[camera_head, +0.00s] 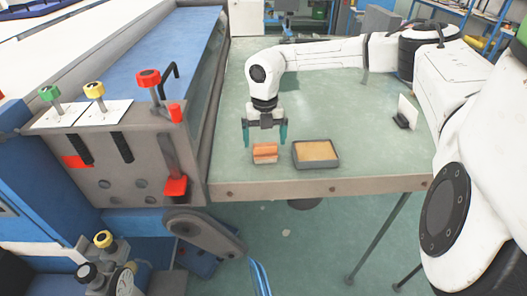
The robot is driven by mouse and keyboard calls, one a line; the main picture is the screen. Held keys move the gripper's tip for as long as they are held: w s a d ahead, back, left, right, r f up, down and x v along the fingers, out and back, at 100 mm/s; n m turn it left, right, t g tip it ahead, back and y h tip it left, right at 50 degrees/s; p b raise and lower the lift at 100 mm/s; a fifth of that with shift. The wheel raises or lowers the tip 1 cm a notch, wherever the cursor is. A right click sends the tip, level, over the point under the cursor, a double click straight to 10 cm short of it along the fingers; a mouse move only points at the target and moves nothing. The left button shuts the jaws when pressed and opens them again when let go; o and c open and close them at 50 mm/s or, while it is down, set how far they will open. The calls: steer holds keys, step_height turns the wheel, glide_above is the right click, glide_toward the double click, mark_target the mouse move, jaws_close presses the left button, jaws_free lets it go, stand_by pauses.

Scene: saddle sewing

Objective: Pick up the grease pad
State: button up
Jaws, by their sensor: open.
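Two small things lie near the front edge of the green table in the head view. One is an orange-brown block (265,153) with a paler band. The other is a shallow dark grey tray (298,163) with a flat tan pad (317,150) in it. I cannot tell for sure which is the grease pad.
The green table (370,150) is mostly clear. A small white card on a dark stand (405,113) is at the right. A large machine with a blue bed (165,50), red, yellow and green knobs and a red lever (175,187) borders the table's left.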

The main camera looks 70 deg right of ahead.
mark_target(265, 145)
steer(key=shift+s+a+f+p, duration=0.1)
steer(key=shift+f+p, duration=0.4)
steer(key=shift+f, duration=0.85)
steer(key=shift+s+a+f+p, duration=0.1)
steer(key=shift+f+p, duration=0.35)
steer(key=shift+f, duration=0.9)
steer(key=c, duration=1)
steer(key=shift+o, duration=0.2)
steer(key=shift+r, duration=0.15)
steer(key=shift+r, duration=0.55)
steer(key=s+a+r+b, duration=0.2)
steer(key=s+r, duration=0.4)
steer(key=s+a+r+b, duration=0.3)
steer(key=s+r, duration=0.2)
steer(key=s, duration=0.1)
steer(key=shift+s+a+r, duration=0.35)
steer(key=shift+s, duration=0.05)
